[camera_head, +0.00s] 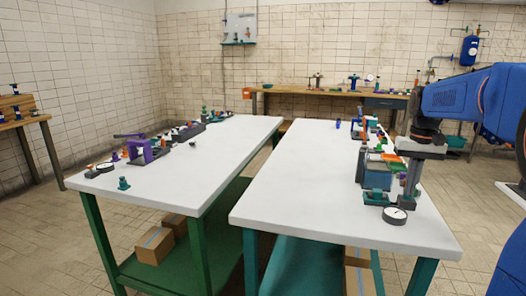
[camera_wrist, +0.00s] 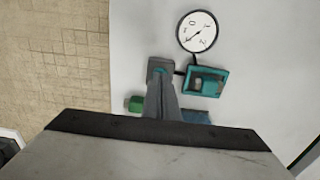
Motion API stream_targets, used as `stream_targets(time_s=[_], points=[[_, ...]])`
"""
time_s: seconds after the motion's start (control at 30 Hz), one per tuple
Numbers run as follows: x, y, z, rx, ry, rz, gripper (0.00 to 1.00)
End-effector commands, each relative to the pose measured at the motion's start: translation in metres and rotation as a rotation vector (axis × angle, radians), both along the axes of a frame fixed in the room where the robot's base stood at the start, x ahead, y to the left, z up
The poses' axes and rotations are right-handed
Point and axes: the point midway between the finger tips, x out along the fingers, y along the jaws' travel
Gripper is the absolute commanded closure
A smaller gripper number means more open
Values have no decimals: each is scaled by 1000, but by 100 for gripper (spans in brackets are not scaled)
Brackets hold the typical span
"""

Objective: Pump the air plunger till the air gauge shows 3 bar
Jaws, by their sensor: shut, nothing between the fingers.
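A round white-faced gauge with a dark rim (camera_head: 395,215) lies near the front right of the right table. In the wrist view the gauge (camera_wrist: 199,31) shows a dark needle and figures including 0 and 2; I cannot read its value surely. A dark line joins it to a teal base with a raised block (camera_wrist: 206,80). My gripper (camera_head: 406,198) points down beside the teal pieces, behind the gauge. The plunger is not clearly identifiable.
Teal, orange and grey devices (camera_head: 376,177) stand close left of my gripper. The right table's (camera_head: 300,200) left and middle parts are clear. A second white table (camera_head: 190,180) with a purple device (camera_head: 140,152) stands left, across a narrow gap. A wooden bench (camera_head: 330,93) stands behind.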

Motion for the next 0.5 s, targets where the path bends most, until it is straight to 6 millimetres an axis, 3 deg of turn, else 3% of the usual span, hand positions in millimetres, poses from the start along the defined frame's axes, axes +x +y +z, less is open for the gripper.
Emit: stream_targets(time_s=[0.5], points=[[0, 0, 4, 0, 1, 0, 100]])
